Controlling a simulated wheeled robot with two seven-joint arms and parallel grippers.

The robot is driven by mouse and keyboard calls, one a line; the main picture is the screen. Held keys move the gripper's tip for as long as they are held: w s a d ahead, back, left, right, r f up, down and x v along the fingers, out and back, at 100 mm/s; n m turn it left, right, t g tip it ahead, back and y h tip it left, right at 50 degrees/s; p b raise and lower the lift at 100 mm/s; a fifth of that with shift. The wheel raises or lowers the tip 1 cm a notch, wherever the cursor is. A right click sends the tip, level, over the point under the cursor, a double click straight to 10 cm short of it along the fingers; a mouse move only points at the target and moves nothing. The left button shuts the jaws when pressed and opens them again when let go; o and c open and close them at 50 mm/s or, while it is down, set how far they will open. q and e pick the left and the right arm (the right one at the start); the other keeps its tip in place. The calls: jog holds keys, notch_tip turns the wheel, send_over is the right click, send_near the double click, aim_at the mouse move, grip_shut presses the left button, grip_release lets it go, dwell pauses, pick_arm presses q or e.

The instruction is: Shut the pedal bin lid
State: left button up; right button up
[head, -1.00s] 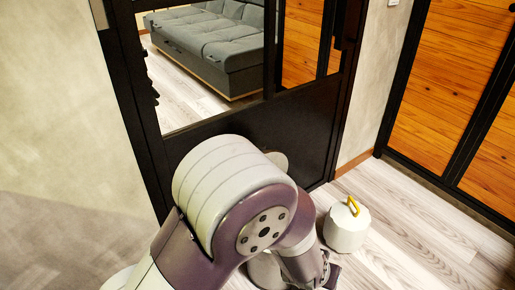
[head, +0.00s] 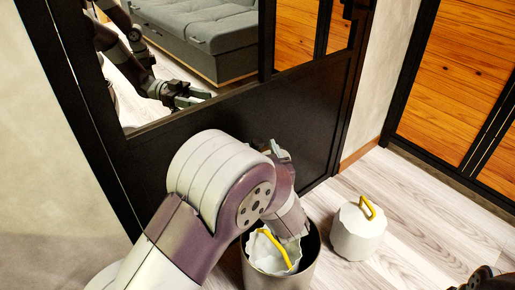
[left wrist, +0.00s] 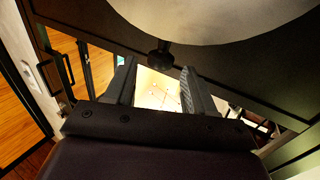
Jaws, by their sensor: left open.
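The metal pedal bin (head: 312,273) stands on the floor, low in the head view. Its mouth is uncovered, and a white bag (head: 262,254) with a yellow tie shows inside. I cannot make out the lid in the head view, where my left arm covers the area behind the bin. A large pale rounded surface (left wrist: 215,20) fills the top of the left wrist view and may be the lid. My left gripper (head: 278,150) is behind and above the bin, near the black panel. In the left wrist view its jaws (left wrist: 158,68) are open and empty.
A second white bag (head: 357,232) with a yellow tie stands on the floor right of the bin. A black-framed glazed panel (head: 240,117) rises close behind my arm. Clear plank floor (head: 425,205) lies to the right. Part of my own body shows bottom right.

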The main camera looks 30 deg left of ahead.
aim_at(259, 144)
pick_arm(q)
jog(key=b+x, duration=0.1)
jog(key=x, duration=0.3)
